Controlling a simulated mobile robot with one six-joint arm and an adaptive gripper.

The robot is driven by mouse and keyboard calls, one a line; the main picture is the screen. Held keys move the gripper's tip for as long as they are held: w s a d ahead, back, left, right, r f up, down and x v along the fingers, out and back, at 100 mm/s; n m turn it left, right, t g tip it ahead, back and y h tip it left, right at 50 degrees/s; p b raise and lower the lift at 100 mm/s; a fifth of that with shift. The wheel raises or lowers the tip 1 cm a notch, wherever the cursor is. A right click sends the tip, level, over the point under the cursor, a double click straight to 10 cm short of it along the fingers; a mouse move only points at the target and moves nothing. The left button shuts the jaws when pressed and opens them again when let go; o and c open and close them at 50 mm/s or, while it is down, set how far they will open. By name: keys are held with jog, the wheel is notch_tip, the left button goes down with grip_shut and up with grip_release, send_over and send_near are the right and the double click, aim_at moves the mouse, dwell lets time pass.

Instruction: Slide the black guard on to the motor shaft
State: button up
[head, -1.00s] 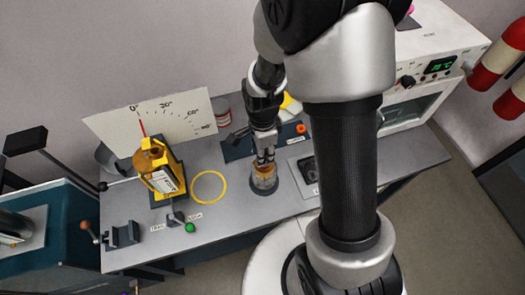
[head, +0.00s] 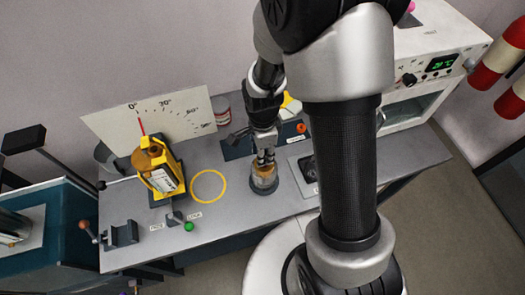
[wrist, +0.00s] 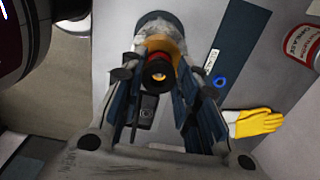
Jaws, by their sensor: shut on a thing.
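In the wrist view my gripper (wrist: 160,95) is shut on a round black-topped piece (wrist: 158,75) with an orange centre. Amber colour shows just beyond this piece, in line with the vessel. I cannot tell whether the piece touches the vessel. I cannot make out a motor shaft, and I cannot tell whether the held piece is the black guard.
An amber bottle (head: 147,159) sits in a yellow cradle left of my gripper, before an angle board (head: 185,117). A yellow ring (head: 209,186) lies between. A dark tray (head: 308,168) is at the right.

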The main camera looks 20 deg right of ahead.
jog(key=shift+f+b, duration=0.65)
jog(key=shift+f, duration=0.25)
jog(key=o, duration=0.8)
jog(key=shift+o, duration=0.2)
jog(key=shift+r, duration=0.15)
notch_tip(320, 180, up, 12)
dwell(0.7)
jog(key=s+r+n+t, duration=0.4)
jog(key=s+r+n, duration=1)
jog(key=n, duration=0.4)
jog(key=shift+s+d+t, duration=0.3)
jog(key=shift+s+d, duration=0.05)
jog(key=shift+s, duration=0.15)
